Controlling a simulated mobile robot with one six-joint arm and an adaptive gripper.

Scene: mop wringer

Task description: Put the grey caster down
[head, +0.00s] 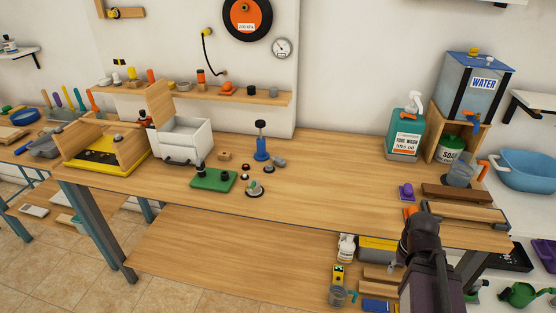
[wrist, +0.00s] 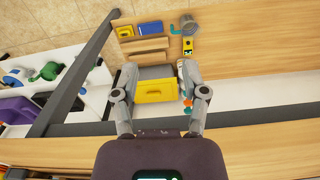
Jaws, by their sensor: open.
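A small grey piece that looks like the grey caster (head: 279,162) lies on the workbench (head: 330,180), right of a blue post with a black knob (head: 261,145); it is too small to be sure. It does not show in the wrist view. My gripper (wrist: 157,69) is open, with nothing held between its fingers. It is at the bench's front right, far from the grey piece. In the wrist view its fingers spread over a yellow-fronted bin (wrist: 155,91) on the lower shelf. In the head view my own arm hides the fingertips.
A green plate (head: 213,181) and a round dark-based piece (head: 254,189) are near the grey piece. A white box (head: 185,140) and yellow tray (head: 95,160) stand left. The bench's middle right is clear.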

